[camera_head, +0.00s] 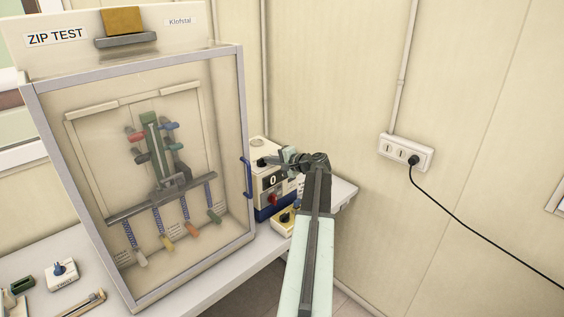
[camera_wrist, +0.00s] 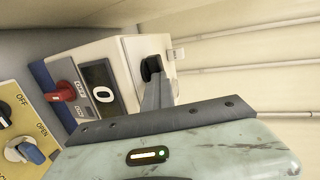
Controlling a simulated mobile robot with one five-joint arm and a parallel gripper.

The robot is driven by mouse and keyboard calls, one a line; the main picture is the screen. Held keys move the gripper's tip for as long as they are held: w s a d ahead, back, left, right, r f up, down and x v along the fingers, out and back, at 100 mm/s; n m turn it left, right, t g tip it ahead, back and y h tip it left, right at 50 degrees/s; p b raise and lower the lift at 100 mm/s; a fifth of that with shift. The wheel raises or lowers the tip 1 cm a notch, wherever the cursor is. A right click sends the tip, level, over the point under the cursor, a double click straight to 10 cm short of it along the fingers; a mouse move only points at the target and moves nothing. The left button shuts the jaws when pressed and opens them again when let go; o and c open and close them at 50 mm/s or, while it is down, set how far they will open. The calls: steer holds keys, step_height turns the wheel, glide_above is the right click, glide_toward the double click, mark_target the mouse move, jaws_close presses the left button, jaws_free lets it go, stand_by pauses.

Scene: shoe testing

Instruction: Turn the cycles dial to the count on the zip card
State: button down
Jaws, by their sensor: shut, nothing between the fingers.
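The white and blue control box (camera_head: 257,148) stands beside the right side of the zip test cabinet. Its display (camera_head: 271,180) reads 0, also in the wrist view (camera_wrist: 101,93). A black dial (camera_wrist: 150,68) sits on the box above the display, and it shows in the head view (camera_head: 261,162). My gripper (camera_head: 272,161) is shut with nothing held. In the wrist view its grey fingers (camera_wrist: 154,84) reach to the dial and overlap it; I cannot tell whether they touch. No count on a zip card can be read in either view.
A red switch (camera_wrist: 60,96) is on the box. A yellow panel (camera_wrist: 22,120) with OFF and OPEN labels and knobs stands close to it. The cabinet (camera_head: 240,110) with a blue handle (camera_head: 246,177) is to the left. A wall socket (camera_head: 406,152) is on the right.

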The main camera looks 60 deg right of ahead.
steer(key=shift+w+d+f+n+y, duration=0.15)
steer(key=shift+d+n+y, duration=0.2)
steer(key=shift+d, duration=0.2)
steer(key=shift+w+d+f+n+y, duration=0.1)
steer(key=shift+d+n+y, duration=0.15)
steer(key=shift+d+y, duration=0.25)
steer(key=shift+s+n+y, duration=0.2)
steer(key=shift+n+y, duration=0.1)
steer(key=shift+y, duration=0.05)
steer(key=shift+a, duration=0.15)
steer(key=shift+w+a, duration=0.25)
steer(key=shift+w, duration=0.25)
steer(key=shift+d, duration=0.2)
steer(key=s+d+r+p, duration=0.1)
steer(key=d, duration=0.3)
steer(key=s+d+r+p, duration=0.1)
steer(key=d, duration=0.3)
steer(key=s+d+r+p, duration=0.1)
steer(key=d, duration=0.4)
steer(key=shift+s+d, duration=0.1)
steer(key=shift+s, duration=0.05)
